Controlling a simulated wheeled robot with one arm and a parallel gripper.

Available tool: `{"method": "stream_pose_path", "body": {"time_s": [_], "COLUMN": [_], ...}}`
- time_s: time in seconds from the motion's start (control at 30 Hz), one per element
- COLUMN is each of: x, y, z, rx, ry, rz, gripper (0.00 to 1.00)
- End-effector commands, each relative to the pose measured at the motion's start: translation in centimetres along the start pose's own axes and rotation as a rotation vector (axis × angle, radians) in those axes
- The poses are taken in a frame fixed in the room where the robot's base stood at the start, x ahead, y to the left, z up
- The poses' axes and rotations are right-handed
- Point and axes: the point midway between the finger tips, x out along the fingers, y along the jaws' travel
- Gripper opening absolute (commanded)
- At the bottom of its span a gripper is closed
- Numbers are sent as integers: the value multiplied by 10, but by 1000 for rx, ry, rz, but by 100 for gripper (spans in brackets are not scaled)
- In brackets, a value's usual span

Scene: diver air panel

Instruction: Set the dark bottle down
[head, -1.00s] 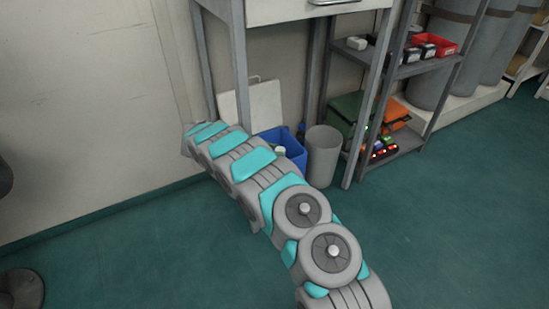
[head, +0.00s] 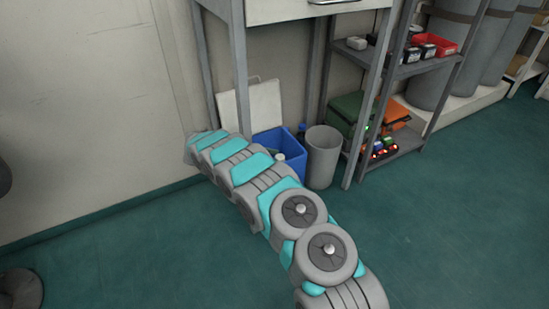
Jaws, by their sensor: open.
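I cannot make out the dark bottle for certain. A small dark blue upright item (head: 301,130) stands behind the blue bin (head: 291,141), between the bin and the grey bin; it is too small to tell if it is a bottle. My arm reaches from the lower right toward the wall under the bench, and its far end is at the left. My gripper does not show; the arm's own links hide that area. A pale-capped item (head: 280,157) shows inside the blue bin, partly covered by my arm.
A grey bin (head: 322,158) stands right of the blue bin. A pale board (head: 262,105) leans on the wall below the bench (head: 290,10). A metal shelf (head: 412,66) with a red tray (head: 434,44) stands at right. The green floor (head: 450,220) is clear in front.

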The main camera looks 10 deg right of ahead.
Motion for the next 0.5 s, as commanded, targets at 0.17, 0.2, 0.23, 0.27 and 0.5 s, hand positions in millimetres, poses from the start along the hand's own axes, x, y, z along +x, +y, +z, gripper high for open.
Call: {"method": "stream_pose_path", "body": {"time_s": [0.17, 0.2, 0.23, 0.27, 0.5], "x": [0, -1, -2, -4, -34], "y": [0, 0, 0, 0, 0], "z": [-1, -2, -1, -1, -1], "rx": [0, 0, 0, 0, -1], "ry": [0, 0, 0, 0, 0], "rz": [0, 0, 0, -1, -2], "gripper": [72, 72, 72, 72, 72]}}
